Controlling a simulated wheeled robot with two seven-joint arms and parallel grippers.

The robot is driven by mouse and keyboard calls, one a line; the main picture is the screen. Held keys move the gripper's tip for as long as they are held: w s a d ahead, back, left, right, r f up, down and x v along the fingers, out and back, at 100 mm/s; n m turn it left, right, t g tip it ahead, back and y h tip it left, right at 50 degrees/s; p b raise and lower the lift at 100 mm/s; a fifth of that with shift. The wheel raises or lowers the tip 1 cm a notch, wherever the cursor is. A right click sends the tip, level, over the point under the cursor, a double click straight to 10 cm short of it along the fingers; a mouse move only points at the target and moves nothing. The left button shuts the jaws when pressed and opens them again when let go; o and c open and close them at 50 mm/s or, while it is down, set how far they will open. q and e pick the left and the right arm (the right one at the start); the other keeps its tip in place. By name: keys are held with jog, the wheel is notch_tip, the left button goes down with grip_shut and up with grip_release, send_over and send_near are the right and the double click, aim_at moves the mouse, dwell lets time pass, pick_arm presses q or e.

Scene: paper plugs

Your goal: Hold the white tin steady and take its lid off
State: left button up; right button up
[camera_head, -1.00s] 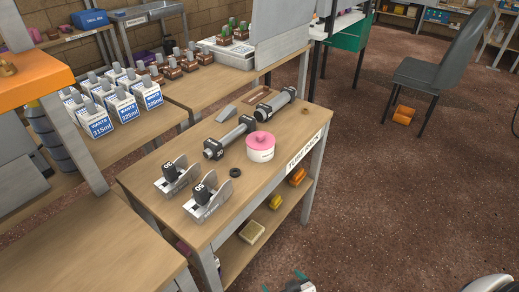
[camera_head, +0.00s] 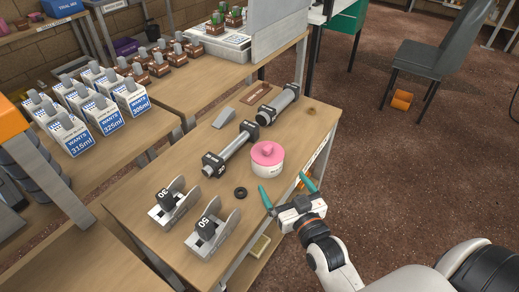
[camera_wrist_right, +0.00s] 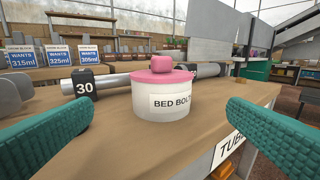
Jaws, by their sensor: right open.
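The white tin (camera_head: 267,168) with its pink lid (camera_head: 268,153) stands upright on the wooden workbench (camera_head: 175,172) near the right edge. The lid is on, with a pink knob on top. In the right wrist view the tin (camera_wrist_right: 160,128) is centred between my fingers, its label reading "BED BOLT", the end hidden or cut off; the lid (camera_wrist_right: 160,76) shows above. My right gripper (camera_head: 288,188) is open, with teal fingers, just right of and in front of the tin, apart from it. My left gripper is not in view.
A grey tube with black "30" collars (camera_head: 230,149) lies behind the tin, another tube (camera_head: 278,103) farther back. Labelled cartons (camera_head: 130,98) fill the bench behind.

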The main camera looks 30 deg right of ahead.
aim_at(274, 167)
jog(key=shift+w+r, duration=0.15)
jog(key=shift+w, duration=0.15)
jog(key=w, duration=0.5)
jog(key=shift+d, duration=0.2)
jog(key=shift+w+d+f+p, duration=0.1)
jog(key=shift+w+f, duration=0.15)
jog(key=shift+w, duration=0.8)
jog(key=shift+w+d+f+p, duration=0.1)
jog(key=shift+w+f, duration=0.15)
jog(key=shift+w, duration=0.75)
jog(key=shift+w+d+f+p, duration=0.1)
jog(key=shift+w+f, duration=0.15)
jog(key=shift+w, duration=0.8)
jog(key=shift+s, duration=0.1)
jog(key=shift+c, duration=0.4)
